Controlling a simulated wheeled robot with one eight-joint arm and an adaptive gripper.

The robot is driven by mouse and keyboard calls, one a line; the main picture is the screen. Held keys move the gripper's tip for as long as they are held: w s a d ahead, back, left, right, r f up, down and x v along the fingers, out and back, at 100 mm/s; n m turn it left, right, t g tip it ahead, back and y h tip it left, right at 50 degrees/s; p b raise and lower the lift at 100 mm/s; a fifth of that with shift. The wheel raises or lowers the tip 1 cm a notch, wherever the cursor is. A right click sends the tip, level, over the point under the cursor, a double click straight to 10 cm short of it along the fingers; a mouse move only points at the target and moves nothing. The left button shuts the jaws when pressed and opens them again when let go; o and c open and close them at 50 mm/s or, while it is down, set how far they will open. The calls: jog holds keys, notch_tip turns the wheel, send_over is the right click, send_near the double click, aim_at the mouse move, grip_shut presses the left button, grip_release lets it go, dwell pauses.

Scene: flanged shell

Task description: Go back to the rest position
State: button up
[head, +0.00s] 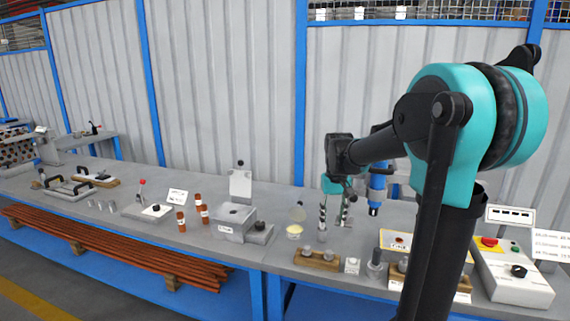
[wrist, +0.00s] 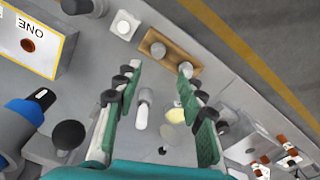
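My gripper (head: 333,224) hangs fingers-down over the grey workbench (head: 190,245), right of its middle in the head view. In the wrist view my gripper (wrist: 160,74) has its two green-padded fingers spread apart with nothing clamped between them. A small pale metal cylinder (wrist: 143,110) shows in the gap, standing on the bench below and clear of both fingers. My arm reaches in from the right of the head view. The task names no object.
A wooden block with two metal pegs (head: 318,259) and a white button cube (head: 352,265) stand in front of the gripper. A yellow-edged box (wrist: 32,40), a blue tool (head: 377,185) and a control box (head: 512,280) are close by. Brown bottles (head: 181,222) stand farther left.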

jog(key=s+d+f+t, duration=0.1)
jog(key=s+f+t, duration=0.1)
jog(key=s+f, duration=0.5)
jog(key=s+d+f+t, duration=0.1)
jog(key=s+f, duration=0.5)
jog(key=s, duration=0.6)
jog(key=shift+s+d+f+m+t, duration=0.35)
jog(key=shift+d+m+t, duration=0.05)
jog(key=shift+d, duration=0.4)
